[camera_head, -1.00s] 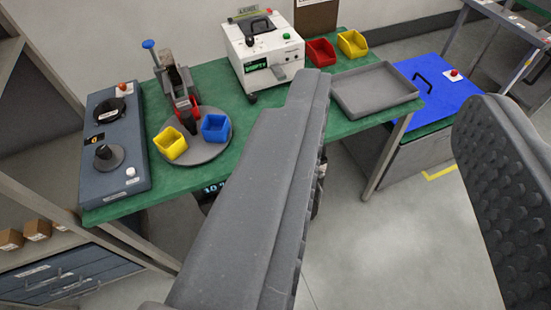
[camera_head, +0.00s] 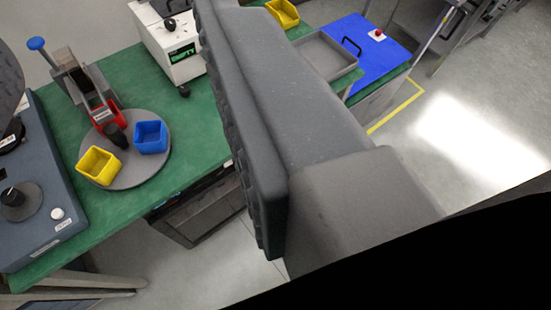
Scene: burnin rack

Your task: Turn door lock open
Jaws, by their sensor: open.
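No door lock can be made out for certain. A white box (camera_head: 160,45) with a green-lit display and a black knob (camera_head: 170,24) on top stands at the back of the green table; my finger hides its right side. A blue panel (camera_head: 385,52) with a black handle (camera_head: 352,46) and a red button (camera_head: 377,34) lies at the upper right. My gripper (camera_head: 118,75) is open and empty. I cannot see either touching anything.
A round grey turntable (camera_head: 150,177) carries a yellow bin (camera_head: 99,165) and a blue bin (camera_head: 150,137), beside a lever fixture (camera_head: 80,85). A blue-grey control box (camera_head: 50,238) is at left. A grey tray (camera_head: 325,55) sits at the table's right end. Open floor (camera_head: 450,110) lies right.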

